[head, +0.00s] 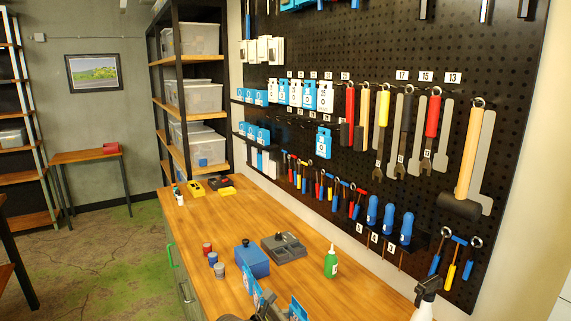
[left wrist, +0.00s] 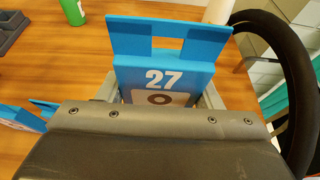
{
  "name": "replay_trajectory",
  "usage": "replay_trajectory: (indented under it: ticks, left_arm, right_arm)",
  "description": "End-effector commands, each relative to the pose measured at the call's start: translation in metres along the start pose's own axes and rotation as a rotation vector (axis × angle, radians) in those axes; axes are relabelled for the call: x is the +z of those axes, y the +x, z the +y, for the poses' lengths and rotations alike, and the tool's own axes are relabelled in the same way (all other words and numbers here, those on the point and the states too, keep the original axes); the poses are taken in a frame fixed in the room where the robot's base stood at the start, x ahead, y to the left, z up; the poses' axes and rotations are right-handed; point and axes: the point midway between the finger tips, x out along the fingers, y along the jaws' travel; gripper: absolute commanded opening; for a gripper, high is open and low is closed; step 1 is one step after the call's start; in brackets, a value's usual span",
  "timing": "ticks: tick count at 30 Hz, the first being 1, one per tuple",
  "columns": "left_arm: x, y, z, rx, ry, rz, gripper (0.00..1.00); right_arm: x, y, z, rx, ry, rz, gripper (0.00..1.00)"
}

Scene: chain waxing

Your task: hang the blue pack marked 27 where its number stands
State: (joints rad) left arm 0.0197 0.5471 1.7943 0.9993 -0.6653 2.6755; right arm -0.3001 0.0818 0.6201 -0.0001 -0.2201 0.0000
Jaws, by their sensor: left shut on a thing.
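The blue pack marked 27 (left wrist: 165,72) is in my left gripper, close up in the left wrist view, with a cut-out tab on top. It also shows at the bottom edge of the head view (head: 298,309), low over the bench. My left gripper (head: 272,308) is shut on it; the fingers are partly hidden behind the pack and wrist housing. The black pegboard (head: 375,65) carries white number plates; 17, 15 and 13 (head: 453,78) are readable. The plates farther left (head: 300,75) are too small to read, so I cannot tell which is 27. My right gripper is out of view.
Other blue packs (left wrist: 22,115) lie beside my left gripper. The wooden bench (head: 215,215) holds a blue box (head: 252,260), a grey device (head: 284,247), a green bottle (head: 331,262) and a spray bottle (head: 425,299). Hung packs (head: 296,93) and hammers (head: 468,160) crowd the board.

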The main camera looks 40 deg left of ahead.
Motion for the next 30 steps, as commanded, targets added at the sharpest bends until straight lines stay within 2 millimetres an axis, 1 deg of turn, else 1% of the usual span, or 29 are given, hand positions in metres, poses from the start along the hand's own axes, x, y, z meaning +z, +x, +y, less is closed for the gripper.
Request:
replay_trajectory:
  ticks: [19, 22, 26, 29, 30]
  left_arm:
    - [0.0, 0.0, 0.0, 0.0, 0.0, -0.001, 0.37]
    - [0.0, 0.0, -0.003, -0.01, 0.004, -0.003, 0.37]
    - [0.001, -0.005, -0.022, -0.067, 0.023, -0.011, 0.37]
    - [0.003, -0.015, -0.049, -0.148, 0.05, -0.017, 0.37]
    - [0.003, -0.02, -0.061, -0.185, 0.064, -0.018, 0.37]
  right_arm:
    - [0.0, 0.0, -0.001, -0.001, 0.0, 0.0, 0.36]
    - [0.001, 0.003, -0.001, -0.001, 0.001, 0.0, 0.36]
    - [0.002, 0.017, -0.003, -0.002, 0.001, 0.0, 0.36]
    - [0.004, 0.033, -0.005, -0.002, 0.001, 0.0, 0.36]
    - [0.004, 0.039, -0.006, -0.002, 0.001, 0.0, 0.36]
